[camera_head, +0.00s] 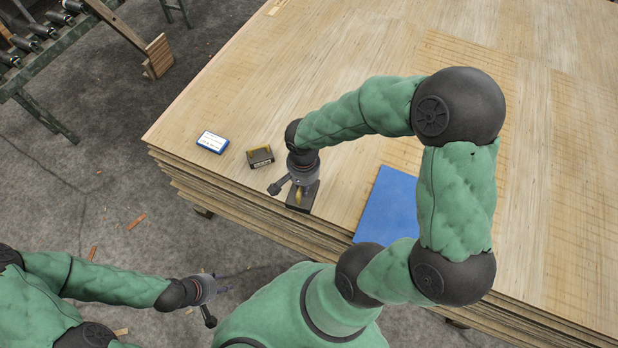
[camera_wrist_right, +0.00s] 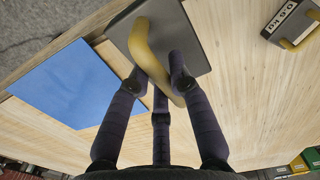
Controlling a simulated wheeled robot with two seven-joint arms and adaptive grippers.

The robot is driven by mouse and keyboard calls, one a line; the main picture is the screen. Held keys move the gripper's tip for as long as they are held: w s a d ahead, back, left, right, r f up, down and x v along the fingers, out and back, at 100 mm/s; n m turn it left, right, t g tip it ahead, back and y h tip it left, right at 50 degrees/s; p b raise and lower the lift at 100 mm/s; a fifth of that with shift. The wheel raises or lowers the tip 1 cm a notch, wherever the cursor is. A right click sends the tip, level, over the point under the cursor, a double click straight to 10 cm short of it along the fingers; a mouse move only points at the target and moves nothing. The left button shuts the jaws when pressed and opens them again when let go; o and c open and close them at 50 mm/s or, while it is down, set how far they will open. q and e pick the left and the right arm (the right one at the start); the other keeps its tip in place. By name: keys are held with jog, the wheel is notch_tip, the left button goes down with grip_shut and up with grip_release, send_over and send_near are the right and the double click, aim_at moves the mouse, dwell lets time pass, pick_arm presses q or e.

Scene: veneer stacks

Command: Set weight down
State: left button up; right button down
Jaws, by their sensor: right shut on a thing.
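A dark grey weight (camera_head: 303,203) with a curved yellow handle is at the front part of the wood stack in the head view. It also shows large at the top of the right wrist view (camera_wrist_right: 186,22). My right gripper (camera_head: 299,190) is above it, and its fingers (camera_wrist_right: 163,88) are shut on the yellow handle. I cannot tell whether the weight's underside touches the wood. A blue sheet (camera_head: 388,203) lies flat on the stack, right of the weight, partly behind my arm. My left gripper (camera_head: 222,284) hangs low, off the stack, empty with fingers apart.
A second dark weight (camera_head: 260,156) with a yellow handle and a label stands left of the held one. A blue and white box (camera_head: 212,141) lies farther left near the edge. The veneer stack (camera_head: 340,45) is bare behind. A roller conveyor (camera_head: 40,45) stands at upper left.

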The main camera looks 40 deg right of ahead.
jog(key=shift+s+d+m, duration=0.25)
jog(key=shift+s+m, duration=0.25)
jog(key=shift+s, duration=0.1)
jog(key=shift+d, duration=0.1)
jog(key=w+d+f+b, duration=0.4)
jog(key=w+d+f, duration=0.4)
jog(key=w+f, duration=0.1)
jog(key=shift+w+d+b, duration=0.25)
jog(key=shift+w+b, duration=0.05)
jog(key=shift+w, duration=0.15)
jog(key=shift+w+d+f+b, duration=0.15)
jog(key=shift+f+b, duration=0.35)
jog(key=shift+f, duration=0.5)
jog(key=shift+w+d+f+b, duration=0.1)
jog(key=shift+f+b, duration=0.4)
jog(key=shift+f, duration=0.45)
jog(key=shift+f, duration=0.1)
jog(key=c, duration=1.4)
grip_release()
jog(key=shift+s+a+f, duration=0.1)
jog(key=shift+c, duration=0.2)
jog(key=o, duration=0.3)
